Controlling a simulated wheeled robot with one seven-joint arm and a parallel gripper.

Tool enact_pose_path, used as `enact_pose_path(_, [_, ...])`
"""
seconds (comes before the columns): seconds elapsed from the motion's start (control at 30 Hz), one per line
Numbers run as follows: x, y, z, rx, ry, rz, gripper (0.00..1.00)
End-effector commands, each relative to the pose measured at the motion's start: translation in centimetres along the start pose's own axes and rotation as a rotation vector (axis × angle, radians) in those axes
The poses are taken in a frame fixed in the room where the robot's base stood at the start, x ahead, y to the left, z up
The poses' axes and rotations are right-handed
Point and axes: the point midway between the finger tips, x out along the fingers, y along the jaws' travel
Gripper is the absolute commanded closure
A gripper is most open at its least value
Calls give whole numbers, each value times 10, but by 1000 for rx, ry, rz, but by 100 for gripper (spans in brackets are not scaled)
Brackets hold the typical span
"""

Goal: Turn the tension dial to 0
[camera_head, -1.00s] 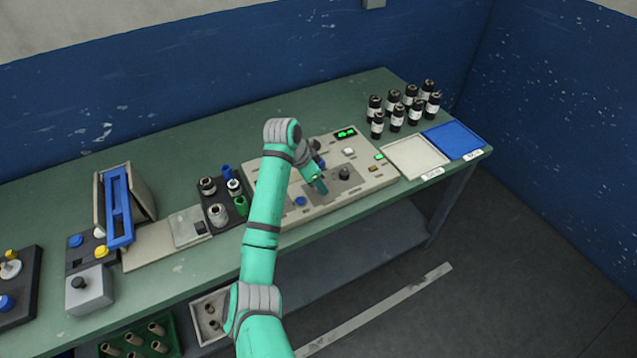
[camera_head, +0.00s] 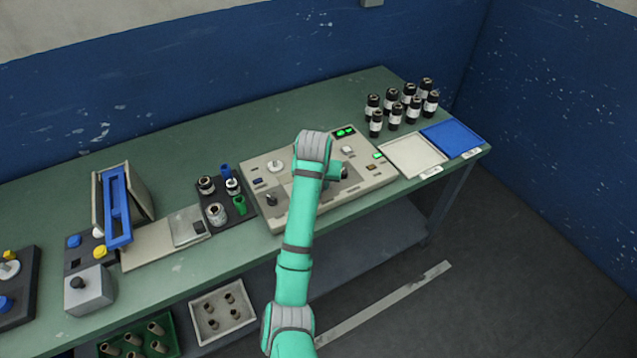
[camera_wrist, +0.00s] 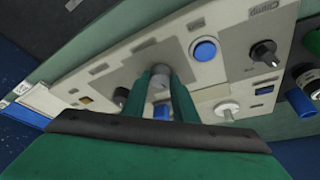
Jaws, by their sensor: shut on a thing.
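In the wrist view the two fingers of my gripper (camera_wrist: 158,92) are closed around a grey cylindrical knob (camera_wrist: 159,80), which stands on a grey plate of the control panel (camera_wrist: 110,62). I cannot read a tension label or scale, so I cannot confirm that this knob is the tension dial or tell its setting. In the head view my arm hides the held knob and most of my gripper, over the middle of the panel (camera_head: 300,222).
The wrist view shows a blue button (camera_wrist: 205,50), a black clamp knob (camera_wrist: 263,52) and a white dial (camera_wrist: 227,110) near my fingers. A dark knob (camera_head: 345,172) stands right of my gripper. A white tray (camera_head: 412,155) and a blue tray (camera_head: 452,138) lie farther right.

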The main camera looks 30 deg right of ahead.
Motion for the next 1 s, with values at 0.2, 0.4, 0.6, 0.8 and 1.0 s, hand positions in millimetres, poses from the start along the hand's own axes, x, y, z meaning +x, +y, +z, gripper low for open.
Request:
enact_pose_path(0.2, [0, 3, 0, -126, -1, -52, 97])
enact_pose_path(0.4, [0, 2, 0, -198, -2, -82, 97])
enact_pose_path(0.6, [1, 2, 0, -229, -2, -95, 97])
enact_pose_path(0.8, [1, 2, 0, -234, -3, -97, 97])
enact_pose_path(1.0, [1, 2, 0, -234, -3, -97, 97])
